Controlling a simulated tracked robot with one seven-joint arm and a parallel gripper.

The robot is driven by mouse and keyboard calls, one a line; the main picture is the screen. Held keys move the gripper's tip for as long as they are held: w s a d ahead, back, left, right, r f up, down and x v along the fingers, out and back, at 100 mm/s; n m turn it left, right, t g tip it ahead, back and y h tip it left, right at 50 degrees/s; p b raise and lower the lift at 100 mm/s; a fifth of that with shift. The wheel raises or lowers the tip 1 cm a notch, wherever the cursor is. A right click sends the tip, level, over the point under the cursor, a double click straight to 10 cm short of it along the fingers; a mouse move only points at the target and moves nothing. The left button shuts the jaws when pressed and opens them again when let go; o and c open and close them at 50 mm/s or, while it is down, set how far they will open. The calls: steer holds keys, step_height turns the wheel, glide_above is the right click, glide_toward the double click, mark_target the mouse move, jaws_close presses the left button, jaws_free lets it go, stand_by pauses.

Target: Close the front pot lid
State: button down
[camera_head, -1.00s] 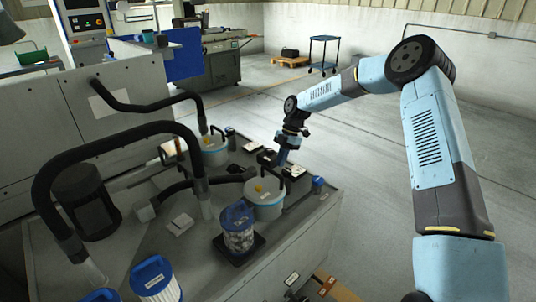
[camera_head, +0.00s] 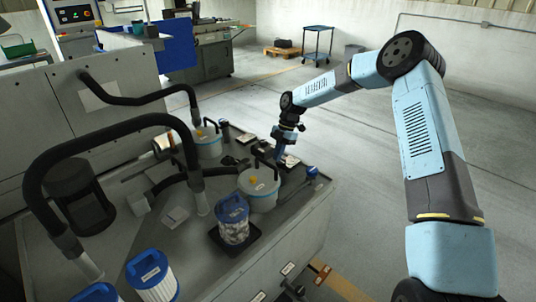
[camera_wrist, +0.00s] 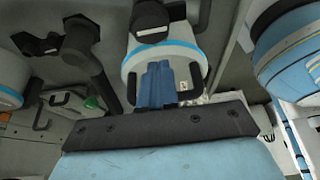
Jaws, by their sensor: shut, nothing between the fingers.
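The front pot (camera_head: 262,201) is white with a light blue band and stands on the grey bench, near its right edge. Its lid (camera_head: 259,181) shows as a pale top with a yellow spot and a dark handle; I cannot tell how far it is open. My gripper (camera_head: 278,158) points down just behind the pot, slightly right of its middle. In the wrist view my blue fingers (camera_wrist: 157,85) are together and empty. A white pot with a blue band (camera_wrist: 150,62) shows behind them; contact cannot be told.
A similar rear pot (camera_head: 208,149) stands farther back. Black hoses (camera_head: 110,133) arch over the bench on the left. A blue-topped filter (camera_head: 232,222) sits in a dark tray close in front of the front pot. The floor right of the bench is clear.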

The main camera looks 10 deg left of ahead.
steer(key=r, duration=0.4)
steer(key=shift+w+d+r, duration=0.1)
steer(key=shift+w+r, duration=0.1)
steer(key=shift+w, duration=0.1)
steer(key=w+d+r, duration=0.4)
steer(key=w+r, duration=0.1)
steer(key=r, duration=0.1)
steer(key=s+d+r+m+t+h, duration=0.2)
steer(key=s+d+r+m, duration=0.45)
steer(key=s+r, duration=0.5)
steer(key=s+d+r+m+t+h, duration=0.1)
steer(key=s+d+r+m+t, duration=0.2)
steer(key=s+d+r+m, duration=0.65)
steer(key=s+d+r+m+t, duration=0.1)
steer(key=s+m, duration=0.3)
steer(key=s, duration=0.5)
steer(key=s+d+r+m+t, duration=0.1)
steer(key=s+d+m, duration=0.3)
steer(key=s, duration=0.5)
steer(key=s+d+r+m+t, duration=0.1)
steer(key=s+d+m+t, duration=0.1)
steer(key=s, duration=0.7)
steer(key=shift+d+r+m, duration=0.4)
steer(key=shift+d+m, duration=0.25)
steer(key=shift+m, duration=0.55)
